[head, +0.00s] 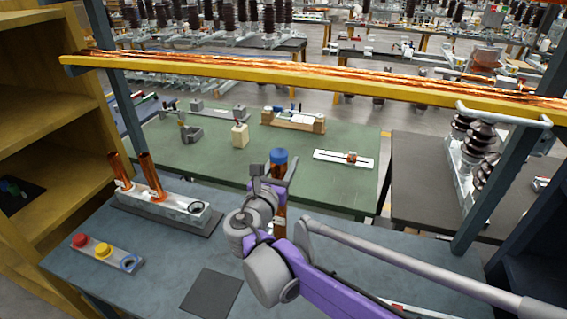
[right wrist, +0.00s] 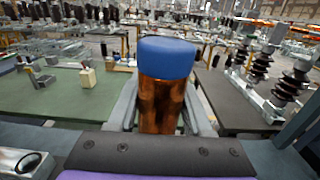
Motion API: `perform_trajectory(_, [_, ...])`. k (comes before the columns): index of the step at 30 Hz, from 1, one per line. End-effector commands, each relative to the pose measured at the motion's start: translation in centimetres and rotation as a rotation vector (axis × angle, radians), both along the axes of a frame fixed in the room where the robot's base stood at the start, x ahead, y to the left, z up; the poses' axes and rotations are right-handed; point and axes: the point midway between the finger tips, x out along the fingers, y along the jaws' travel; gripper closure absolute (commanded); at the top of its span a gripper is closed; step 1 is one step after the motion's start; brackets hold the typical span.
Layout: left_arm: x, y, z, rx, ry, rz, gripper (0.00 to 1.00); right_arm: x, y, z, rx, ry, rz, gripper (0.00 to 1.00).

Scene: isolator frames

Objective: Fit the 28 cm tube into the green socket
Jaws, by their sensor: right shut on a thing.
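My right gripper (head: 272,182) is shut on an upright copper tube (head: 280,194) with a blue cap (head: 278,156), above the blue-grey bench. In the right wrist view the tube (right wrist: 161,105) stands between the fingers (right wrist: 161,118), its blue cap (right wrist: 167,57) above them. A long grey block (head: 165,204) stands on the bench to the left; two copper tubes (head: 120,170) (head: 152,176) rise from it. A dark-ringed hole (head: 196,207) is empty at its right end. No clearly green socket shows. The tube's lower end is partly hidden by my arm. My left gripper is not in view.
A small plate (head: 113,259) with a red cap (head: 80,240), a yellow cap (head: 103,250) and a blue ring (head: 130,263) lies front left. A dark mat (head: 211,292) lies near the front. A yellow beam (head: 300,82) crosses above, behind the bench. A green table (head: 215,150) stands beyond.

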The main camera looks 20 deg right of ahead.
Motion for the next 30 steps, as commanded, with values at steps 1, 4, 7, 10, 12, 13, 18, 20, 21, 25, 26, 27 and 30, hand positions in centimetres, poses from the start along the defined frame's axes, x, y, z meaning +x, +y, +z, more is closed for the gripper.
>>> perform_trajectory(1, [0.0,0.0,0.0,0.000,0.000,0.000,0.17,0.0,0.0,0.2,-0.003,-0.002,0.000,1.00])
perform_trajectory(4, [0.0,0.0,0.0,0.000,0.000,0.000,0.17,0.0,0.0,0.1,-0.003,-0.001,0.000,1.00])
perform_trajectory(7, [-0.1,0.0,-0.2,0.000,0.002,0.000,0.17,0.0,0.0,-0.1,-0.003,-0.001,0.000,1.00])
perform_trajectory(10, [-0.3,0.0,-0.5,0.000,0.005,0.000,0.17,0.0,0.0,-0.5,-0.003,0.001,0.000,1.00])
perform_trajectory(12, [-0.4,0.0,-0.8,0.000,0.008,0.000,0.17,0.0,0.0,-0.9,-0.003,0.001,0.000,1.00])
perform_trajectory(13, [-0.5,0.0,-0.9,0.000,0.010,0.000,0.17,0.0,0.0,-1.1,-0.003,0.001,0.000,1.00])
perform_trajectory(18, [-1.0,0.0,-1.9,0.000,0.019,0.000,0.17,-0.1,0.0,-2.4,-0.002,0.002,-0.001,1.00])
perform_trajectory(20, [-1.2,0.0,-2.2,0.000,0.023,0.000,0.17,0.0,0.0,-2.9,-0.002,0.002,-0.001,1.00])
perform_trajectory(21, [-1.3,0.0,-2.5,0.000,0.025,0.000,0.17,0.0,0.0,-3.3,-0.002,0.001,-0.001,1.00])
perform_trajectory(25, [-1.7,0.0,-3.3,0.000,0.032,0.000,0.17,0.0,0.0,-4.4,-0.003,0.002,0.000,1.00])
perform_trajectory(26, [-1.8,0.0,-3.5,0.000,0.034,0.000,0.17,0.0,0.0,-4.6,-0.003,0.002,0.000,1.00])
perform_trajectory(27, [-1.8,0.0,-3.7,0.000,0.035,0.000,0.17,0.0,0.0,-4.8,-0.004,0.001,0.000,1.00])
perform_trajectory(30, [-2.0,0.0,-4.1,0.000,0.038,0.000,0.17,0.0,0.0,-5.4,-0.003,0.001,0.000,1.00])
